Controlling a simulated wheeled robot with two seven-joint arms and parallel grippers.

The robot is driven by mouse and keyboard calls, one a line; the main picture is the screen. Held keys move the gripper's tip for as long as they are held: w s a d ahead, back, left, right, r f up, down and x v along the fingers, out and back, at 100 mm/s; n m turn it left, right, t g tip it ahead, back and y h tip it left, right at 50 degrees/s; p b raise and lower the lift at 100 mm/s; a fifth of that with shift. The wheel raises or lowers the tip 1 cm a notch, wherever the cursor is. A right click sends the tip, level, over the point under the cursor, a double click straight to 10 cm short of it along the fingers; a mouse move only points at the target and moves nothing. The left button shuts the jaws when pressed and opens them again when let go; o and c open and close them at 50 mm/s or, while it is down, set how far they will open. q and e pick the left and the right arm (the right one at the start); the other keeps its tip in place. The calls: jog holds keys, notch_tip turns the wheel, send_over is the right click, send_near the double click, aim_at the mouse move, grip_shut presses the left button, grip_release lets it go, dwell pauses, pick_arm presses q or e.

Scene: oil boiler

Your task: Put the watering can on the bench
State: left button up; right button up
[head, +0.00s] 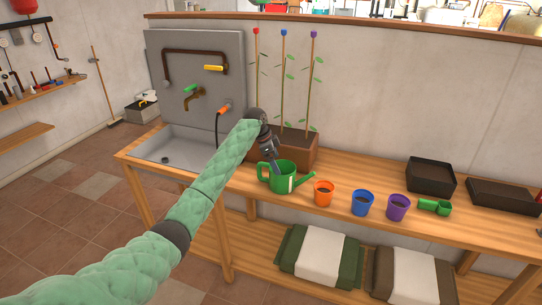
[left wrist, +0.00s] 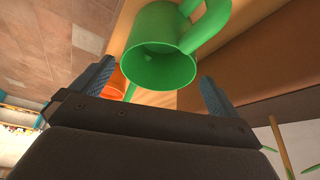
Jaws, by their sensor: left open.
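The green watering can (head: 283,180) stands upright on the wooden bench (head: 240,181), with its handle to the left and its spout to the right. My left gripper (head: 272,160) is just above the can in the head view. In the left wrist view the can (left wrist: 162,60) shows its open mouth between the two spread fingers of the left gripper (left wrist: 155,88). The fingers are open, and I cannot tell whether they touch the can. My right gripper is in neither view.
Orange (head: 324,192), blue (head: 362,203) and purple (head: 398,207) pots stand right of the can, with a green scoop (head: 434,207) beyond. A brown planter (head: 298,147) with three stakes is behind it. A sink (head: 180,150) lies left. Dark trays (head: 430,177) sit at the right.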

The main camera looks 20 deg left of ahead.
pick_arm(q)
jog(key=shift+b+v, duration=0.5)
jog(key=shift+v, duration=1.85)
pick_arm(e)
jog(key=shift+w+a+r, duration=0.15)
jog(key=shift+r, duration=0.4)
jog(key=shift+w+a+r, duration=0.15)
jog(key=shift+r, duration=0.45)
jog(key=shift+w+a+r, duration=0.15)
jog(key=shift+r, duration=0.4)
